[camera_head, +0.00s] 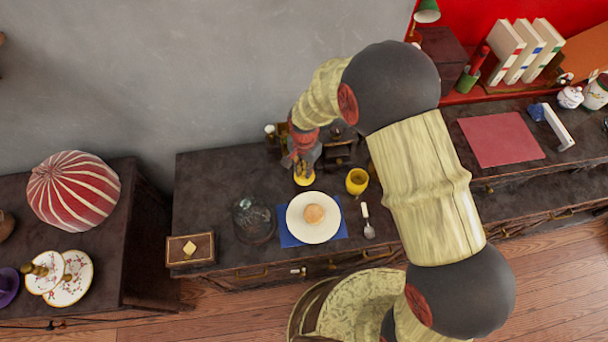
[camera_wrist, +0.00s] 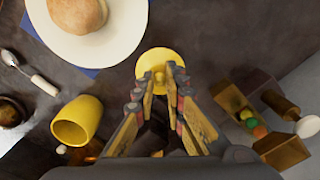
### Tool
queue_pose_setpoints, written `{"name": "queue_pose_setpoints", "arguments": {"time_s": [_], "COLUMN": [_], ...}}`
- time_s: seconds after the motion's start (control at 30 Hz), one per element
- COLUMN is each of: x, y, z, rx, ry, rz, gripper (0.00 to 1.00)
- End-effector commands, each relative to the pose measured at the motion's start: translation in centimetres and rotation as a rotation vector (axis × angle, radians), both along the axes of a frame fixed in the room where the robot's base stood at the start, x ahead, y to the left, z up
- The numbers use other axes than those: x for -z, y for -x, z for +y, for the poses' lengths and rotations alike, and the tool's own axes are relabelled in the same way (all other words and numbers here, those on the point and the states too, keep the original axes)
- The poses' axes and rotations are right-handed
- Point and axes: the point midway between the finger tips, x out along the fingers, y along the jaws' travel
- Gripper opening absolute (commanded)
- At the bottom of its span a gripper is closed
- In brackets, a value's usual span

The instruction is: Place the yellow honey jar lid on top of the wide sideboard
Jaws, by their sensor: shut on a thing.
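The yellow honey jar lid (camera_head: 304,179) shows under my gripper (camera_head: 303,166), over the back-middle part of the wide dark wooden sideboard (camera_head: 205,200). In the wrist view the lid (camera_wrist: 154,58) is a round yellow disc with a small knob. My gripper's fingertips (camera_wrist: 157,80) are shut on that knob. I cannot tell whether the lid touches the sideboard top or is slightly above it. A yellow cup-like jar (camera_head: 357,182) stands to the right of the lid; its open mouth shows in the wrist view (camera_wrist: 80,122).
A white plate with a bun (camera_head: 314,213) sits on a blue napkin (camera_head: 288,240) in front of the lid. A glass dome (camera_head: 254,218) is left of it and a spoon (camera_head: 368,229) right. A dark wooden holder (camera_head: 341,153) stands behind. The sideboard's left-back top is clear.

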Motion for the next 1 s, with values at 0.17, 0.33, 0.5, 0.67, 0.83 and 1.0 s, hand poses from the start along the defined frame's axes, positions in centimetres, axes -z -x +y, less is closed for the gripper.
{"name": "queue_pose_setpoints", "arguments": {"time_s": [0.17,0.33,0.5,0.67,0.83,1.0], "x": [2.4,3.6,3.4,3.8,3.7,3.7], "y": [-0.2,-0.3,-0.3,-0.3,-0.3,-0.3], "z": [0.2,0.2,0.2,0.2,0.2,0.2], "rx": [0.000,0.000,0.000,0.000,0.000,0.000], "ry": [0.001,0.000,0.000,0.000,0.000,0.000], "rz": [0.002,0.000,0.000,0.000,0.000,0.000], "gripper": [0.00,0.00,0.00,0.00,0.21,0.30]}}
